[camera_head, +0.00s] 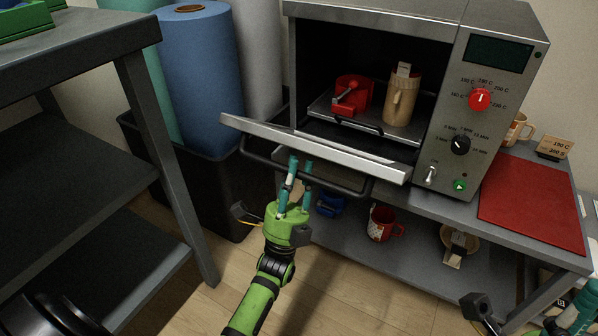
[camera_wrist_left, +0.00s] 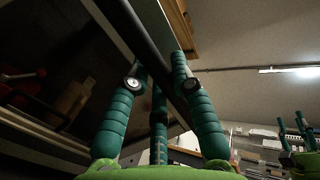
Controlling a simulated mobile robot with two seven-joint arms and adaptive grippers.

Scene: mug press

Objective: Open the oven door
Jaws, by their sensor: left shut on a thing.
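The oven (camera_head: 495,105) stands on a grey bench with its door (camera_head: 330,148) swung down and its inside exposed. My left gripper (camera_head: 294,174) is shut on the black door handle (camera_head: 345,184) at the front of the door. In the left wrist view the handle (camera_wrist_left: 150,50) passes between the teal fingers of this gripper (camera_wrist_left: 158,85). My right gripper (camera_head: 580,308) shows only in part at the lower right corner, away from the oven; its fingers also show at the right edge of the left wrist view (camera_wrist_left: 303,132).
Inside the oven, a red mug press (camera_head: 352,95) and a tan mug (camera_head: 401,103) stand on a tray. A red mat (camera_head: 535,205) lies on the bench at right. Mugs, one red and white (camera_head: 382,224), stand on the lower shelf. A dark shelf unit (camera_head: 75,110) is at left.

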